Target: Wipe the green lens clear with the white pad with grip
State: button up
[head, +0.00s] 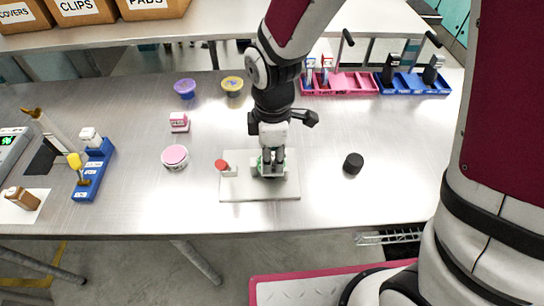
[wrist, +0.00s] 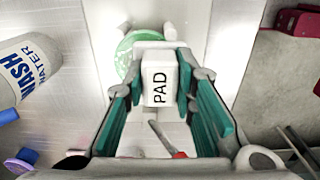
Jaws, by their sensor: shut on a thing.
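My gripper (head: 271,172) points down over a pale board (head: 235,191) on the metal table. In the wrist view, its teal-lined fingers (wrist: 160,95) are shut on the white pad with grip (wrist: 159,77), whose block reads "PAD". The green lens (wrist: 128,45) is a round, light green disc partly hidden behind the pad. In the head view only a sliver of green shows beside my fingers. The pad overlaps the lens in the wrist view, but I cannot tell whether they touch.
A red-topped piece (head: 222,167) stands on the board's left side. A pink-lidded pot (head: 175,157), a small pink-and-white box (head: 179,122) and a black cap (head: 353,163) lie around it. Pink (head: 340,84) and blue (head: 414,86) racks stand behind. The front right of the table is clear.

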jog(key=shift+w+d+f+b, duration=0.1)
jog(key=shift+w+b, duration=0.3)
jog(key=shift+w, duration=1.4)
jog(key=shift+a+r+p, duration=0.2)
jog(key=shift+r+p, duration=0.05)
jog(key=shift+p, duration=0.05)
jog(key=shift+s+f+p, duration=0.15)
jog(key=shift+s+p, duration=0.55)
jog(key=shift+s, duration=1.4)
jog(key=shift+d, duration=0.1)
